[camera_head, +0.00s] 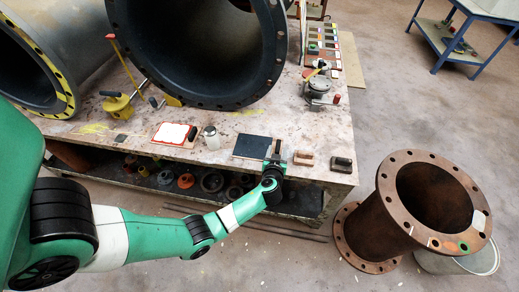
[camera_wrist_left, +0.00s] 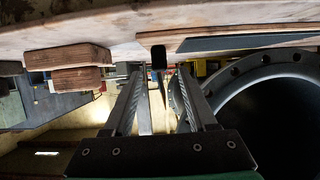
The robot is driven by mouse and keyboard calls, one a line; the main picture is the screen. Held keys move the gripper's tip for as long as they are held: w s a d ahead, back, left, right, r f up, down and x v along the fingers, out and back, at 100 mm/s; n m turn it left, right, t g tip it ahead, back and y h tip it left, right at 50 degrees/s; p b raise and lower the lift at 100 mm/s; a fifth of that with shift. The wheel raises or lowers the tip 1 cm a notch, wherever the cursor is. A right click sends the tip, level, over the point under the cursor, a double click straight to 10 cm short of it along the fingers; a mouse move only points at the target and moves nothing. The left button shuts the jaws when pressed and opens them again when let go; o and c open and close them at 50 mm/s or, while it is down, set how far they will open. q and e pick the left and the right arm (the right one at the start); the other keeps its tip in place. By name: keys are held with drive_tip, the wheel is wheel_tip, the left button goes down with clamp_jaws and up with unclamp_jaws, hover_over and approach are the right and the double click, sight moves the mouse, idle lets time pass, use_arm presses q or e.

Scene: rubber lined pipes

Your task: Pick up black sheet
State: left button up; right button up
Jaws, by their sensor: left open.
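The black sheet (camera_head: 252,147) lies flat near the front edge of the workbench. My left gripper (camera_head: 277,150) is at the sheet's right end, close to the bench edge. In the left wrist view the sheet (camera_wrist_left: 240,43) shows as a thin dark strip at the upper right, beyond the fingers. The left gripper (camera_wrist_left: 160,74) is open there, its two fingers apart. A small dark piece stands out between the fingertips; I cannot tell what it is. The sheet is not between the fingers as far as I can see. My right gripper is not in view.
The bench (camera_head: 225,172) holds a brown block (camera_head: 303,158), a dark block (camera_head: 342,163), a white jar (camera_head: 211,137) and a red-edged card (camera_head: 172,134). A large black-lined pipe (camera_head: 215,95) stands behind. A rusty flanged pipe (camera_head: 375,225) stands on the floor at right.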

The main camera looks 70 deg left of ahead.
sight(278, 147)
use_arm(q)
drive_tip(key=b+x, duration=0.2)
drive_tip(key=x, duration=0.2)
drive_tip(key=shift+a+f, duration=0.2)
drive_tip(key=shift+w+a, duration=0.1)
drive_tip(key=shift+r, duration=0.1)
clamp_jaws()
idle(1.0)
